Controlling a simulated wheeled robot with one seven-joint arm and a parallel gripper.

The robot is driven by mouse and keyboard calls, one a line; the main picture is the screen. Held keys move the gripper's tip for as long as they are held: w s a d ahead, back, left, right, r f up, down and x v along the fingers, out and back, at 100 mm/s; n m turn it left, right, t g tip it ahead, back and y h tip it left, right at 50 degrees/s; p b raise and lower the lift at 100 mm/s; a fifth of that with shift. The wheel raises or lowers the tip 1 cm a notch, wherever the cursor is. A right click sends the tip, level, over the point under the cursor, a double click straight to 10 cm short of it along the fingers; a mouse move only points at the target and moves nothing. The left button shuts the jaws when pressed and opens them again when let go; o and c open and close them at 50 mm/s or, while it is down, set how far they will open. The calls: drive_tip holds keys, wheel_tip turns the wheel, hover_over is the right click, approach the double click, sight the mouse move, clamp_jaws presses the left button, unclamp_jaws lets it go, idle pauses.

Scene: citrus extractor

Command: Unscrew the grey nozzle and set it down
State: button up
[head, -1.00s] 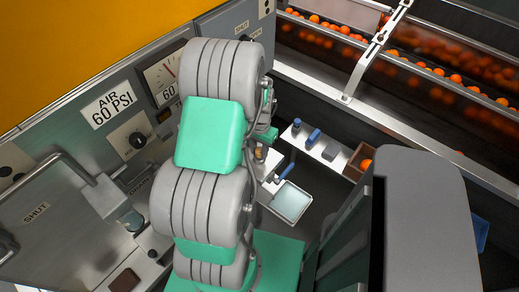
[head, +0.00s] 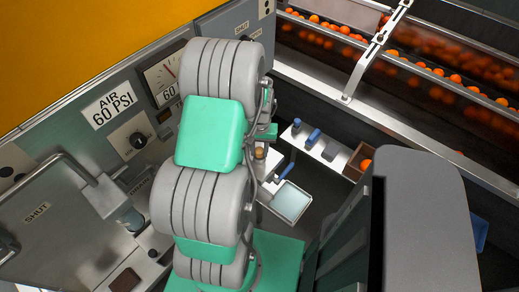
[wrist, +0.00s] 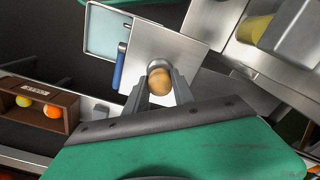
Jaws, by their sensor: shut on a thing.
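In the wrist view, a round piece with a tan face (wrist: 160,83) and a grey rim sits between the two grey fingers of my gripper (wrist: 159,78). The fingers are shut on it from both sides. It appears to be the nozzle, seen nearly end-on over a bare steel plate (wrist: 172,45). I cannot tell whether it is still attached to something. In the head view my arm covers most of the gripper; a small tan spot (head: 260,153) shows just right of the arm.
A pale blue tray (head: 291,203) and a blue-handled tool (wrist: 119,68) lie beside the steel plate. A brown box (wrist: 62,111) holds orange and yellow balls. A steel shelf (head: 316,146) carries small blue and grey items. The gauge panel (head: 120,100) stands close left of my arm.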

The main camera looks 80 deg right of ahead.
drive_tip(key=shift+n, duration=1.1)
drive_tip(key=shift+n, duration=1.7)
drive_tip(key=o, duration=0.7)
drive_tip(key=shift+o, duration=0.2)
drive_tip(key=shift+m, duration=0.9)
drive_tip(key=shift+m, duration=1.9)
drive_tip(key=shift+m+p, duration=0.3)
drive_tip(key=shift+m, duration=0.4)
